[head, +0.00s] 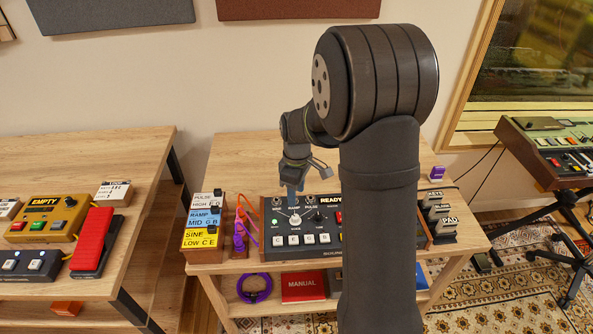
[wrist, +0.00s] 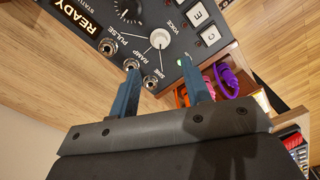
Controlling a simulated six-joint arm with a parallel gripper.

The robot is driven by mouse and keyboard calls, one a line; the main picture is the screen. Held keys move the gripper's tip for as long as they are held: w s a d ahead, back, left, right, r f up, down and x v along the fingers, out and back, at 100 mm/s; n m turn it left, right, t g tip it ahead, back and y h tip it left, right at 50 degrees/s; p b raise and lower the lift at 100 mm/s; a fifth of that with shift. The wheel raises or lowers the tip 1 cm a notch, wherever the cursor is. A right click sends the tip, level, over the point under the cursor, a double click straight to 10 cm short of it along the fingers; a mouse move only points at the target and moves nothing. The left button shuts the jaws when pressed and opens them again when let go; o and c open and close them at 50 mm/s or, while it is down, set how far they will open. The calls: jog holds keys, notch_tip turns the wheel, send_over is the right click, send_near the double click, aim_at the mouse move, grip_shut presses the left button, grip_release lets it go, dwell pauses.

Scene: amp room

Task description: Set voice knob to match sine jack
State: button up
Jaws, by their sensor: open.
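The black synth panel (head: 300,238), marked READY, lies on the middle table. Its white voice knob (wrist: 159,38) shows beside the VOICE label, and it also shows in the head view (head: 295,219). No plug shows in these jacks. My gripper (wrist: 162,69) is open and empty above the panel, its fingers short of the knob in the wrist view. The knob's pointer direction is unclear.
Left of the panel stand coloured label blocks (head: 202,219) and a holder with purple and orange cables (head: 244,228). Black blocks (head: 438,220) stand at the right. The left table holds a yellow EMPTY box (head: 45,217) and a red device (head: 92,240).

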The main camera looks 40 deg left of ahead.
notch_tip(320, 180, up, 8)
send_over(296, 216)
jog(key=shift+w+a+f, duration=0.1)
jog(key=shift+w, duration=0.15)
dwell(0.4)
jog(key=f, duration=1.7)
jog(key=shift+s+f, duration=0.3)
